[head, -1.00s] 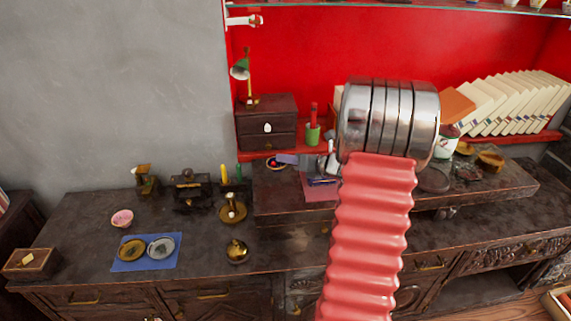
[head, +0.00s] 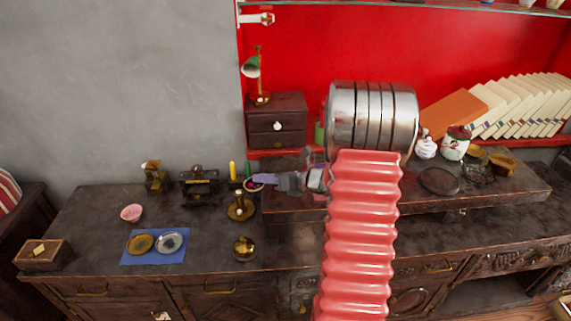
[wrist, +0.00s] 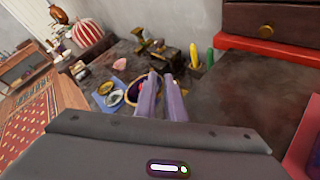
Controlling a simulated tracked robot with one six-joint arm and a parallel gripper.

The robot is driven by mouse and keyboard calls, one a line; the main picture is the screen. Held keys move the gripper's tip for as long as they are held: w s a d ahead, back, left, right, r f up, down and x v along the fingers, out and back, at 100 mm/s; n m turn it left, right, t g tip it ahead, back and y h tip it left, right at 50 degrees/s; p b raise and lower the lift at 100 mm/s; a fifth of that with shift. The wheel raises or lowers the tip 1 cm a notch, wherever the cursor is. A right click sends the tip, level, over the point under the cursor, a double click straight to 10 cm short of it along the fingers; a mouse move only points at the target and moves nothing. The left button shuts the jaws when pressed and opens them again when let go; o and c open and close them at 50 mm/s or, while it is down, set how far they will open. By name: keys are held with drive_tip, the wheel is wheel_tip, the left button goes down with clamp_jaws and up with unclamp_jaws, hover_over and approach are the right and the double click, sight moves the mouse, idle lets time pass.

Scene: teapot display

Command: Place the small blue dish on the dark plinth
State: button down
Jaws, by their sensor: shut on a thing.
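The small blue dish (head: 253,185), dark blue inside with a gold-orange rim, is at the tip of my gripper (head: 270,179). My gripper is shut on it, pointing left, above the counter near the left end of the raised dark step. In the wrist view the dish (wrist: 134,92) shows at the ends of the two purple fingers (wrist: 160,82), which partly cover it. A flat dark round disc (head: 439,181) lies on the raised step to the right, beyond my arm; it may be the dark plinth, but I cannot tell for certain.
A brass candlestick (head: 240,210) and a brass bell (head: 243,249) stand just below the dish. A pink bowl (head: 131,213) and a blue mat (head: 126,259) with two small plates are to the left. A lidded jar (head: 455,147) and brown bowls (head: 502,164) crowd the disc's surroundings.

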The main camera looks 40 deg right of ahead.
drive_tip(key=s+a+f+n+g+y, duration=0.1)
drive_tip(key=a+f+n+g+y, duration=0.1)
drive_tip(key=a, duration=1.1)
drive_tip(key=s+a+f+n+g+y, duration=0.2)
drive_tip(key=a+f+n+y, duration=0.2)
drive_tip(key=a, duration=1)
wheel_tip(320, 180, down, 3)
drive_tip(key=shift+n+g+y, duration=0.3)
drive_tip(key=shift+n+g, duration=0.1)
